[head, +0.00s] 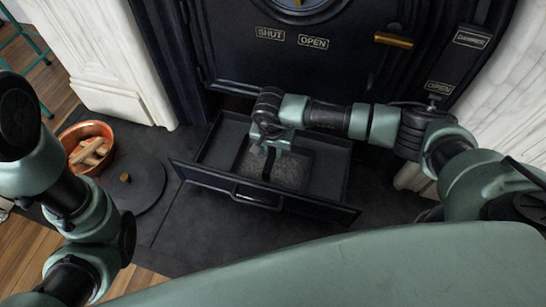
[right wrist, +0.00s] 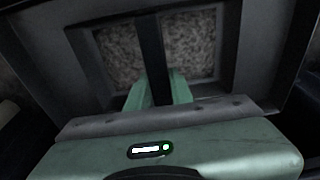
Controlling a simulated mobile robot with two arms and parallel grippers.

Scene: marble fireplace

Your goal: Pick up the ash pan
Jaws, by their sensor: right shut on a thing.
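The ash pan (head: 240,162) is a dark rectangular pan with grey ash in it, sitting inside a pulled-out black drawer (head: 215,180) under the stove. A dark bar handle (right wrist: 150,45) spans the pan over the ash in the right wrist view. My right gripper (head: 269,148) reaches in from the right above the pan and is shut on this handle. Its green fingers (right wrist: 160,92) stand on either side of the bar. Part of the pan is hidden by the gripper and wrist. My left arm (head: 75,210) shows at the left, but its gripper is out of view.
The black stove front (head: 290,70) with a brass handle (head: 393,40) rises behind the drawer. A copper bucket of wood (head: 85,143) and a round dark lid (head: 130,185) with a brass knob are at the left. White marble (head: 105,60) flanks the stove. The dark hearth is clear in front.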

